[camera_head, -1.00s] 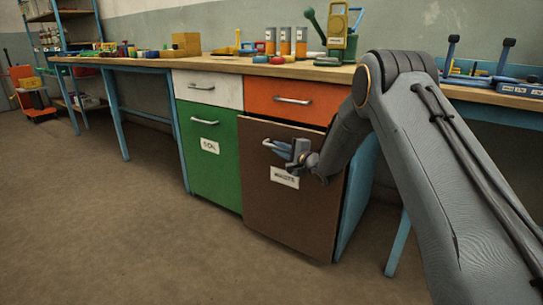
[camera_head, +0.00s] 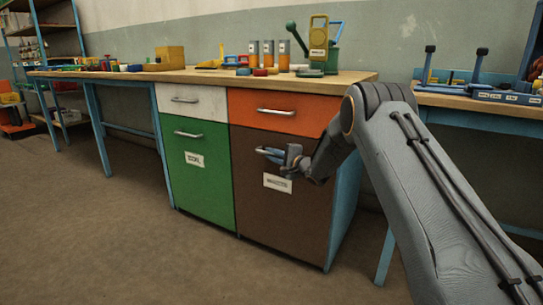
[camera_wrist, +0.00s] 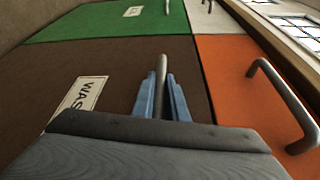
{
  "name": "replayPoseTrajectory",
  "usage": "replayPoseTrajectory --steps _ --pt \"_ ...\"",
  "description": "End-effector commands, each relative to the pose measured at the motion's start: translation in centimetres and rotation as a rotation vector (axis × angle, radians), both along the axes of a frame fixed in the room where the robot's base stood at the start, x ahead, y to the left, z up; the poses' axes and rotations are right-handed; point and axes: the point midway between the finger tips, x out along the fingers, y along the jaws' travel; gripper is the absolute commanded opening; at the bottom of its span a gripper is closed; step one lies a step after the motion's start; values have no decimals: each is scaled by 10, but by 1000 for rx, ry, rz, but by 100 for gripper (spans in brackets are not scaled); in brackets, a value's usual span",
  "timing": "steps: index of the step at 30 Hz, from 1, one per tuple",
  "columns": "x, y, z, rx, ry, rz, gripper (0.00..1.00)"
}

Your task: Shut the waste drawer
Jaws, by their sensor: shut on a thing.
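The waste drawer (camera_head: 283,221) is the brown front at the lower right of the workbench cabinet, with a white label. In the head view its front looks flush with the green front beside it. My gripper (camera_head: 268,152) is at the top of the brown front, shut on the drawer's metal handle. In the wrist view the two blue fingers (camera_wrist: 160,98) lie either side of the handle bar (camera_wrist: 161,69). The brown front (camera_wrist: 125,62) and part of its label show there too. My gripper hides part of the handle in the head view.
An orange drawer (camera_head: 248,103) with its own handle is directly above. A green drawer (camera_head: 206,184) and a white drawer (camera_head: 172,99) are to the left. Tools and jars stand on the benchtop (camera_head: 205,76). The floor (camera_head: 110,230) in front is clear.

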Motion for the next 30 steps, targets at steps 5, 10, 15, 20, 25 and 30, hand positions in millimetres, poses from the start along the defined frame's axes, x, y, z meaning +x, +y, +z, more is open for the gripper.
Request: replayPoseTrajectory --steps 5,10,15,20,25,30 --pt "3 -2 2 -1 -3 -6 31" --pt "2 -1 2 0 -3 -4 31" --pt "-2 -3 2 -1 -1 -3 31" --pt "-18 -19 5 0 1 -7 31" --pt "-40 -37 8 0 -1 -7 31" --pt "-54 -49 8 0 -1 -6 31"
